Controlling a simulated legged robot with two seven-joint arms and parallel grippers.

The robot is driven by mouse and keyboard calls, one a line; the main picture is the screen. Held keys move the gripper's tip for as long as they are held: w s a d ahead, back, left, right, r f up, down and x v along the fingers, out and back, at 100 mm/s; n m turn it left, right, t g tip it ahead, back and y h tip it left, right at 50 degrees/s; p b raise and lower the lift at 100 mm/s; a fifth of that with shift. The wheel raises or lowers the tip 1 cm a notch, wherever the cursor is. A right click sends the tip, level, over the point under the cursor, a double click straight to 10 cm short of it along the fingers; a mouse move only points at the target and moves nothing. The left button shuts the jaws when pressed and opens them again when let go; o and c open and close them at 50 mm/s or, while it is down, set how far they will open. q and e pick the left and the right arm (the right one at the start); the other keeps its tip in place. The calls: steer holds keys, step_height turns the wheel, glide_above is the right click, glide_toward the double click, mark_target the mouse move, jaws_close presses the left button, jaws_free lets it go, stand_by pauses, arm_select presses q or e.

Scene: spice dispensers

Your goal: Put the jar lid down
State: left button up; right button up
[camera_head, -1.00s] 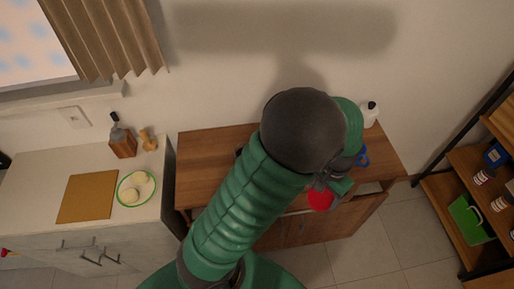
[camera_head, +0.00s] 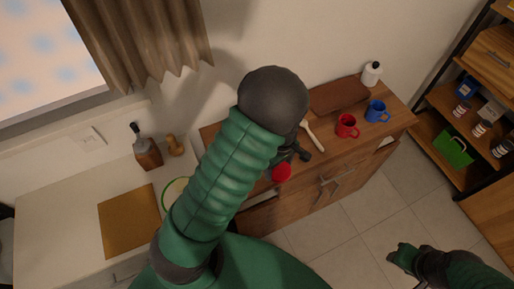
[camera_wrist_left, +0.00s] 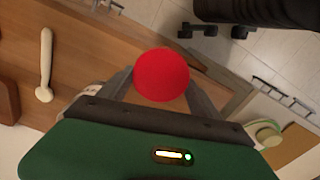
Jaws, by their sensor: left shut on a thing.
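The jar lid (camera_head: 281,173) is a round red disc. My left gripper (camera_head: 285,163) is shut on it and holds it in the air by the front edge of the wooden cabinet (camera_head: 300,187). In the left wrist view the lid (camera_wrist_left: 162,75) sits between the two fingertips of the left gripper (camera_wrist_left: 160,82), its flat face towards the camera. My right gripper (camera_head: 402,255) is low at the right of the head view, over the floor; its fingers are too small to read.
On the cabinet top stand a red mug (camera_head: 346,126), a blue mug (camera_head: 376,111), a white bottle (camera_head: 371,73), a brown board (camera_head: 338,95) and a pale spoon (camera_head: 312,135). A white counter (camera_head: 60,210) with a cutting board (camera_head: 128,219) is at left. A shelf (camera_head: 440,120) is at right.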

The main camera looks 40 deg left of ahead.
arm_select(q)
steer(key=s+a, duration=0.1)
steer(key=a, duration=0.3)
steer(key=a+p, duration=0.1)
steer(key=a, duration=0.3)
steer(key=s+a+f, duration=0.1)
steer(key=a, duration=0.3)
steer(key=shift+s+a+p, duration=0.3)
steer(key=shift+a+p, duration=0.05)
steer(key=shift+p, duration=0.05)
steer(key=f, duration=0.3)
steer(key=shift+a+p, duration=0.25)
steer(key=shift+p, duration=0.15)
steer(key=shift+f, duration=0.3)
steer(key=shift+d, duration=0.1)
steer(key=shift+f, duration=0.1)
steer(key=o, duration=1.2)
steer(key=shift+o, duration=0.2)
